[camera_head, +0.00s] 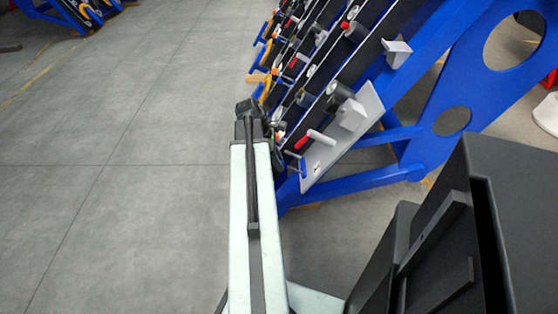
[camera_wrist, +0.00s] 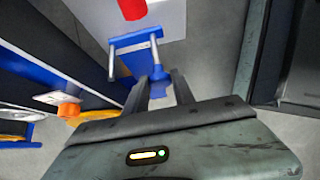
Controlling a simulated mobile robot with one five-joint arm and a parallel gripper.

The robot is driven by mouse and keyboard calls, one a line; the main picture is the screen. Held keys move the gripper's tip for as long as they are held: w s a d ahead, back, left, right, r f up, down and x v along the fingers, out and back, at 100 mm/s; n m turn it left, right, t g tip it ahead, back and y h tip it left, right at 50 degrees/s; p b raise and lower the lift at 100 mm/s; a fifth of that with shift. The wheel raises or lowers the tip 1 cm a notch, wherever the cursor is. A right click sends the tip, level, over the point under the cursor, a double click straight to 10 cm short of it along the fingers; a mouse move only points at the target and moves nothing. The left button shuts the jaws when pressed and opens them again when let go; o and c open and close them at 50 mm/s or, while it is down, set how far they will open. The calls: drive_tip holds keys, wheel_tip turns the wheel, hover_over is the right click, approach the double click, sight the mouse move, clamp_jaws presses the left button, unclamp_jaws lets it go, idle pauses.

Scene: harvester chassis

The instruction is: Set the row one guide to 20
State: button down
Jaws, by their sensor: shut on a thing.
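In the wrist view, a blue guide bracket (camera_wrist: 133,40) with two pale metal rods stands just beyond my gripper (camera_wrist: 160,82). My gripper's dark fingers are shut on a blue knob-like piece (camera_wrist: 158,72) at the near right side of that bracket. Whether this is the row one guide I cannot tell for sure. No scale or number can be read. In the head view, my gripper (camera_head: 258,112) is at the lower left end of the chassis rows, and the held piece is hidden behind it.
A red-tipped handle (camera_head: 318,136) stands close by on a light grey plate (camera_head: 340,140); its red end (camera_wrist: 132,8) shows in the wrist view. The blue chassis frame (camera_head: 440,85) rises at right. An orange piece (camera_wrist: 69,111) lies left of my gripper. Open floor (camera_head: 110,180) lies at left.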

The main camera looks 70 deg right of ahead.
drive_tip(key=shift+w, duration=0.1)
idle(0.5)
drive_tip(key=shift+w+d, duration=0.35)
drive_tip(key=shift+d, duration=0.55)
drive_tip(key=c, duration=1.1)
unclamp_jaws()
drive_tip(key=p+v, duration=0.7)
drive_tip(key=shift+w+r, duration=0.1)
drive_tip(key=shift+r, duration=0.25)
